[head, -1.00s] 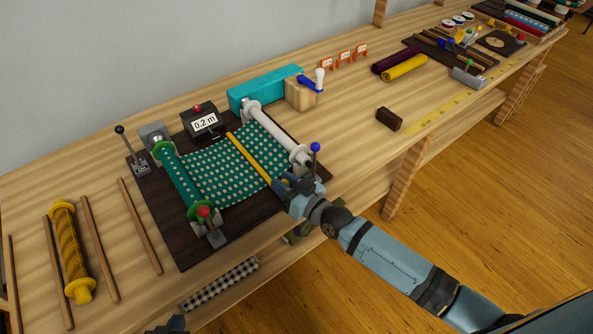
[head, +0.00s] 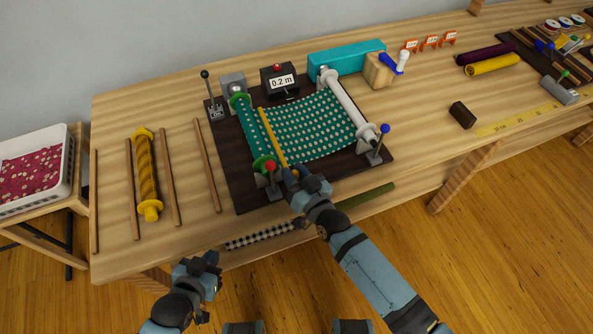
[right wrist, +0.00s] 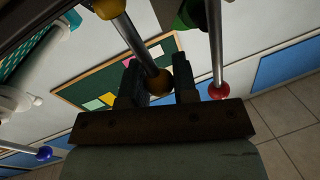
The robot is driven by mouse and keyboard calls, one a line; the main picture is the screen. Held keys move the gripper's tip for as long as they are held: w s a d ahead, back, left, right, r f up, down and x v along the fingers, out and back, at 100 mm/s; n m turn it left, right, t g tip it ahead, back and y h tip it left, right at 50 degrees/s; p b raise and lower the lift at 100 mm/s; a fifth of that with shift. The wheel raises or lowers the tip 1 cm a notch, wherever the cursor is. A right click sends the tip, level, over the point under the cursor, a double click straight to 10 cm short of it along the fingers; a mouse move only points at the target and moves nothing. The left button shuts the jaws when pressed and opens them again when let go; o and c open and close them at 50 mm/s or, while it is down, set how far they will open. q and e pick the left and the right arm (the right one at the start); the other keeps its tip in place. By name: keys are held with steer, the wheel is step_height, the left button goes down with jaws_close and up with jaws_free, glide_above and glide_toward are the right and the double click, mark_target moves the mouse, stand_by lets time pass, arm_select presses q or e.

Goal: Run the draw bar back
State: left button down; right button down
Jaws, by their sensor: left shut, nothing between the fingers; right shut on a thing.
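The yellow draw bar (head: 271,137) lies across the dotted teal cloth (head: 315,125), close beside the green roll (head: 247,128) on the left. The white roller (head: 347,100) is at the cloth's right end. My right gripper (head: 294,178) is at the bar's near end. In the right wrist view its fingers (right wrist: 160,86) are shut on the bar's knob (right wrist: 155,80), on the end of a metal rod. My left gripper (head: 208,264) is shut and empty, in front of the table's front edge. The counter (head: 281,83) reads 0.2 m.
A red-knobbed lever (head: 271,168) stands just left of my right gripper, and a blue-knobbed lever (head: 380,143) to its right. A yellow roll (head: 147,180) and several wooden sticks lie on the left of the table. A dark block (head: 463,115) lies to the right.

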steer(key=shift+s+a, duration=0.15)
steer(key=shift+a, duration=0.05)
steer(key=c, duration=1.1)
jaws_free()
steer(key=shift+c, duration=0.2)
steer(key=shift+o, duration=1.2)
steer(key=shift+a, duration=0.1)
steer(key=shift+s+d+f, duration=0.1)
steer(key=shift+s+d, duration=0.05)
steer(key=shift+d, duration=0.1)
steer(key=b+v, duration=0.1)
steer(key=v, duration=1.2)
steer(key=shift+s, duration=0.1)
